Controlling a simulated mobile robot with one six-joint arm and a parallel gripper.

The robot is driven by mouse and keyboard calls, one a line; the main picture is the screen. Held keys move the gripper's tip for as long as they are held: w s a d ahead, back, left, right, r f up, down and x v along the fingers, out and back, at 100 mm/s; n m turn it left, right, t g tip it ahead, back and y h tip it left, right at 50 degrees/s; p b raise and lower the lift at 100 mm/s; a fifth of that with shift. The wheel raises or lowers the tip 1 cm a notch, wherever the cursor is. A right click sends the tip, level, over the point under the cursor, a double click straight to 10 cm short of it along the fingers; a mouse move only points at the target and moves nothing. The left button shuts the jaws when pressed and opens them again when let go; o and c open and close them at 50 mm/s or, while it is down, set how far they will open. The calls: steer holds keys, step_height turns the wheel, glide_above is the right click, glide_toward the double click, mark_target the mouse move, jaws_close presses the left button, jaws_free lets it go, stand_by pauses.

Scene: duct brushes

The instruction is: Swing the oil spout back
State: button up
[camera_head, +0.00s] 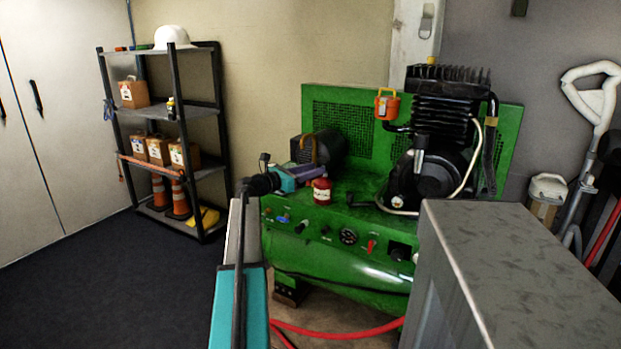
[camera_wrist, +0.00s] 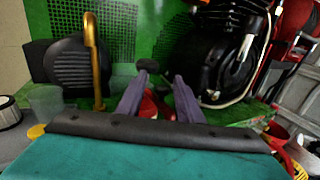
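A brass curved spout (camera_head: 313,148) stands beside the dark motor on the green compressor. It also shows in the wrist view (camera_wrist: 92,50), left of my fingers, upright with its top bent over. My gripper (camera_head: 305,170) is over the left part of the compressor's top, in front of the spout and apart from it in the wrist view. In the wrist view the two purple fingers of my gripper (camera_wrist: 162,82) stand apart with a gap between them. A red rounded thing (camera_wrist: 149,106) shows between and below them, and a dark knob lies near their tips; contact cannot be told.
A red pot (camera_head: 322,191) sits right of my gripper. The black motor (camera_head: 330,147), finned pump (camera_head: 446,95) and orange lidded can (camera_head: 387,105) stand behind. A grey cabinet (camera_head: 520,260) fills the right front. A shelf (camera_head: 185,113) stands left; dark floor before it is clear.

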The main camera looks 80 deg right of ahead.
steer(key=v, duration=1.3)
steer(key=shift+w+a+p, duration=0.3)
stand_by(0.3)
